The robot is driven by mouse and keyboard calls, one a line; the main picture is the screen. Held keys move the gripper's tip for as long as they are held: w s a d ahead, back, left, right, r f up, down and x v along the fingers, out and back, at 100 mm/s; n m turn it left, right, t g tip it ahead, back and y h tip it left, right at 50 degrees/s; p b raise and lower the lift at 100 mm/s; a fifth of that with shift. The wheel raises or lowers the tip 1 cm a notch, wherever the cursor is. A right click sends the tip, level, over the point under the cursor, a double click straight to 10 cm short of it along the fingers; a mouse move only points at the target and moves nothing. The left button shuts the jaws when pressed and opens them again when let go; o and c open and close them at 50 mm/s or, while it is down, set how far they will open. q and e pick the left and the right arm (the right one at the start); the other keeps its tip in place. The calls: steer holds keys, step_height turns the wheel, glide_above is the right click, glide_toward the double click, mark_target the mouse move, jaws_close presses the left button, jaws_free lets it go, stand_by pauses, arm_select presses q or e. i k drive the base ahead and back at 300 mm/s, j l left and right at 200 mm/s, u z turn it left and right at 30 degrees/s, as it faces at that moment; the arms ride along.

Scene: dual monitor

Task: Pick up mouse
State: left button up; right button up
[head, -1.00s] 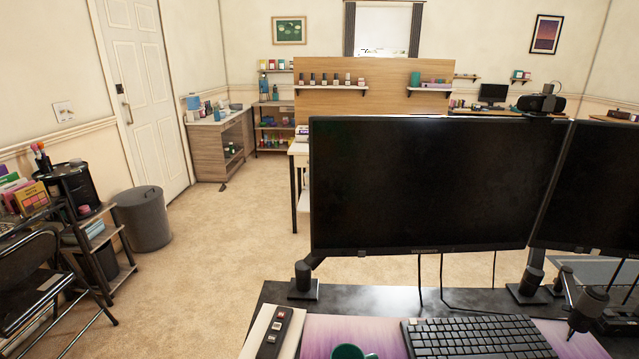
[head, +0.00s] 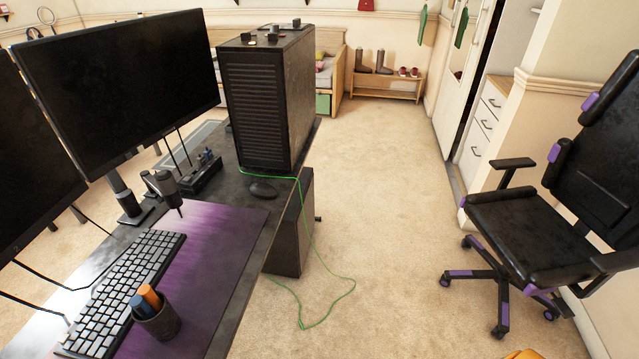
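A small black mouse (head: 263,189) lies on the dark desk (head: 222,188), just in front of the black computer tower (head: 262,105) and beyond the far end of the purple desk mat (head: 203,262). A green cable (head: 313,240) starts beside the mouse, drops over the desk edge and loops on the carpet. Neither of my grippers shows in the head view.
The desk holds two monitors (head: 125,80), a keyboard (head: 125,290), a microphone (head: 163,187) and a pen cup (head: 156,319). A black box (head: 291,230) stands beside the desk. A black and purple chair (head: 540,215) is at the right.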

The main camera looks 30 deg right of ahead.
mark_target(262, 190)
steer(key=z, duration=0.5)
steer(key=i+l+u, duration=0.6)
steer(key=l+u, duration=0.15)
steer(key=i+l+u, duration=0.25)
steer(key=l, duration=0.25)
steer(key=l+u, duration=0.25)
steer(key=l, duration=0.1)
